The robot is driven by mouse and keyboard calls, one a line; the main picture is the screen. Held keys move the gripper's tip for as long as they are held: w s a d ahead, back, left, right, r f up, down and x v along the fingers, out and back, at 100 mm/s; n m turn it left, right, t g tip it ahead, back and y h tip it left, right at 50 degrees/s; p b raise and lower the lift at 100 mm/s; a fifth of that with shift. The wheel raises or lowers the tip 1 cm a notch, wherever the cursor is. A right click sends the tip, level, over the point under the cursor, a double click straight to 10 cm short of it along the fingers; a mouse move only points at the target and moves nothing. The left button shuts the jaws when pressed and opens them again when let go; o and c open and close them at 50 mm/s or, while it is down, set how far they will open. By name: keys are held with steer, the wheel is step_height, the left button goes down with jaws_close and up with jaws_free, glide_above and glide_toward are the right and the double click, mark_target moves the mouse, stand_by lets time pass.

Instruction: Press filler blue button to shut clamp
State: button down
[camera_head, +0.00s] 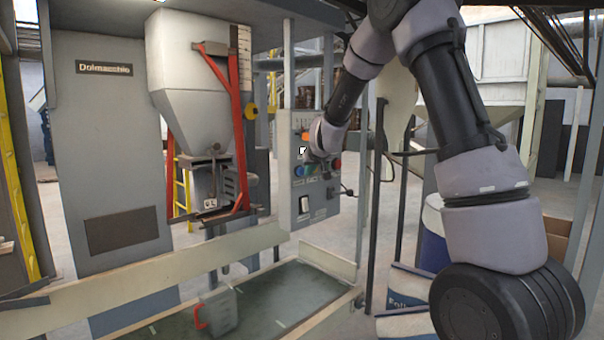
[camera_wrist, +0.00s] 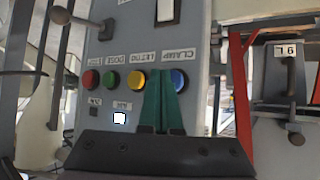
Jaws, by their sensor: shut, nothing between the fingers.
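The blue button (camera_wrist: 179,79) is on the filler's control panel (camera_wrist: 140,25), under the upside-down CLAMP label (camera_wrist: 180,54) in the wrist view. It also shows at the left of the button row in the head view (camera_head: 299,171). My gripper (camera_wrist: 163,72) has its green fingers shut together and empty. Their tips overlap the left part of the blue button in the wrist view, between it and the yellow button. I cannot tell whether they touch it. The spout assembly (camera_head: 208,162) hangs below the hopper; its clamp's state is unclear.
Yellow (camera_wrist: 136,79), green (camera_wrist: 110,80) and red (camera_wrist: 91,80) buttons sit in the same row. A white-lit square (camera_wrist: 119,118) is close to the fingers. The hopper (camera_head: 195,60) and red frame (camera_head: 228,100) stand left of the panel in the head view.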

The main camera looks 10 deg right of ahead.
steer(key=shift+s, duration=0.15)
steer(key=s+d, duration=0.3)
steer(key=s, duration=0.2)
steer(key=shift+d, duration=0.35)
stand_by(0.5)
steer(key=s+d+r+m+g, duration=0.1)
steer(key=s+r, duration=0.2)
steer(key=s, duration=0.9)
steer(key=s+d+r+m+g, duration=0.1)
steer(key=s+d+r+m, duration=0.1)
steer(key=s, duration=1.1)
steer(key=s+d+r+m+g+y, duration=0.1)
steer(key=s+r, duration=0.4)
steer(key=s, duration=0.7)
steer(key=shift+s+d+m+g, duration=0.2)
steer(key=shift+m+g, duration=0.2)
steer(key=shift+m, duration=0.3)
